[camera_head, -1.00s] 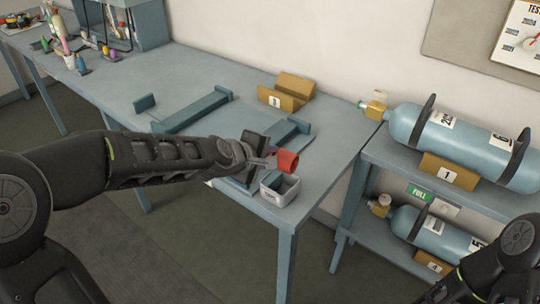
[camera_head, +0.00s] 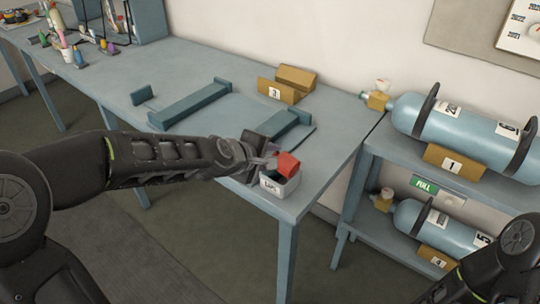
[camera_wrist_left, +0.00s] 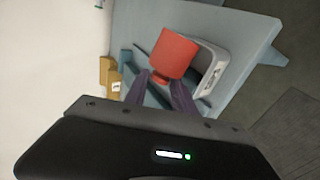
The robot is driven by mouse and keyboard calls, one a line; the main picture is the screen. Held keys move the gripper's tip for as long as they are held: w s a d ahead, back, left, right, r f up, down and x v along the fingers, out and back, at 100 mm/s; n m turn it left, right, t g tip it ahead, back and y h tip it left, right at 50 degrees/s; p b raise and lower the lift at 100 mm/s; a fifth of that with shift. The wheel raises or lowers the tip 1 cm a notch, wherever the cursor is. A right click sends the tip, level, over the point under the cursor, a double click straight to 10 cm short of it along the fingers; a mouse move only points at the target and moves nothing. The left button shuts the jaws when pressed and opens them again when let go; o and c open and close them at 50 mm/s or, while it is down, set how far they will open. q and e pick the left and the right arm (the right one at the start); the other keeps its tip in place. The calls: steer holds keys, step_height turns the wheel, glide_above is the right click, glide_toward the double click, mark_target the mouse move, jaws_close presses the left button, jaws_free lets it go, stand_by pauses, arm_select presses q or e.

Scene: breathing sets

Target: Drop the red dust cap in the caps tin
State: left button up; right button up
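The red dust cap (camera_head: 287,165) is at the fingertips of my left gripper (camera_head: 268,161), just above the grey-white caps tin (camera_head: 284,188). In the left wrist view the cap (camera_wrist_left: 172,53) has its narrow end between the two dark fingers (camera_wrist_left: 161,82), which look closed on it. Its wide body points away from the gripper, and the tin (camera_wrist_left: 213,70) shows beside and behind it. The tin stands at the table's front right corner; something dark lies inside. My right gripper is out of the picture; only part of that arm shows at the bottom right.
A teal cradle (camera_head: 285,126) stands just behind the tin, with a longer one (camera_head: 190,105) to the left. A tan block marked 3 (camera_head: 280,90) is by the wall. Blue cylinders (camera_head: 465,133) lie on the right-hand rack. The table's middle is mostly clear.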

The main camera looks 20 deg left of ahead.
arm_select(q)
steer(key=o, duration=0.4)
steer(key=shift+c, duration=0.2)
steer(key=shift+s+r, duration=0.1)
steer(key=p+v, duration=0.2)
steer(key=v, duration=0.5)
steer(key=shift+s+r+p, duration=0.2)
steer(key=shift+s+p, duration=0.05)
steer(key=shift+p, duration=0.1)
steer(key=shift+a, duration=0.1)
stand_by(0.3)
